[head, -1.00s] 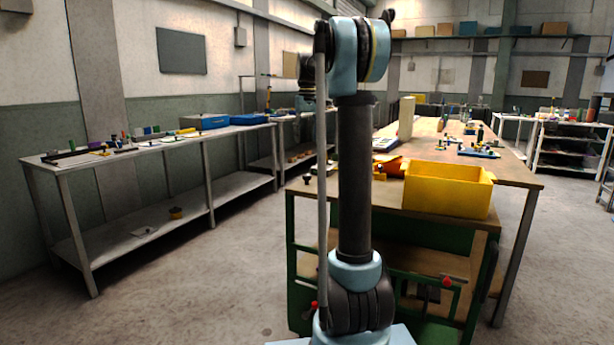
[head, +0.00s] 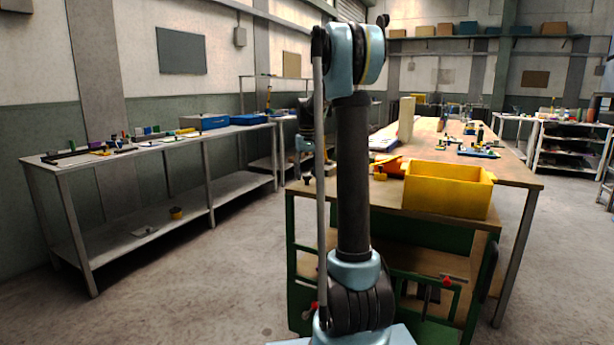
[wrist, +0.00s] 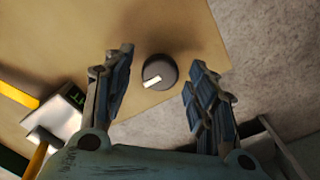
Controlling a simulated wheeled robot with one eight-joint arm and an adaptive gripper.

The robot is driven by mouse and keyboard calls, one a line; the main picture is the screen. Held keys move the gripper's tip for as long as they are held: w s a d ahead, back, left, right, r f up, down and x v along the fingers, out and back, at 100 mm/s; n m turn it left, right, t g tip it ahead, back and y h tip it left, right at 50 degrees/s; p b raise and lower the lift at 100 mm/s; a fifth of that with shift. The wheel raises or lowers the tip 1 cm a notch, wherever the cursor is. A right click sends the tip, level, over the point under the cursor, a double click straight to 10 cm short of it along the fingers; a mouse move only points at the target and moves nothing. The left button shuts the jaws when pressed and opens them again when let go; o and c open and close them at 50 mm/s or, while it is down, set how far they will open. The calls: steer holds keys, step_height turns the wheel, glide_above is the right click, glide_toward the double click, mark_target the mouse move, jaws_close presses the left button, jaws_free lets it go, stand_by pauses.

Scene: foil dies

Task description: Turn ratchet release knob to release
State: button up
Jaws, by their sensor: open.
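The knob (wrist: 160,73) is a round dark grey dial with a white pointer mark, seen in the wrist view. It sits on a tan surface near that surface's edge. The pointer mark lies at a slant, towards the lower left. My gripper (wrist: 163,58) is open, with one finger on each side of the knob. Gaps show between the knob and both fingers, so neither seems to touch it. In the head view my arm hides much of this area, and I cannot make out the fingers there.
A white box with a green display (wrist: 62,108) lies left of my gripper in the wrist view. Bare floor (wrist: 270,60) shows past the tan surface's edge. In the head view a yellow bin (head: 448,190) stands on the wooden workbench (head: 520,180), with small parts further back.

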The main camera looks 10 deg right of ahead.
steer(key=shift+f, duration=0.2)
steer(key=shift+c, duration=0.2)
steer(key=shift+d, duration=0.1)
steer(key=c, duration=1)
steer(key=m, duration=0.4)
steer(key=shift+m, duration=0.4)
steer(key=m, duration=0.4)
steer(key=shift+m, duration=0.3)
steer(key=m, duration=0.4)
steer(key=shift+m, duration=2.3)
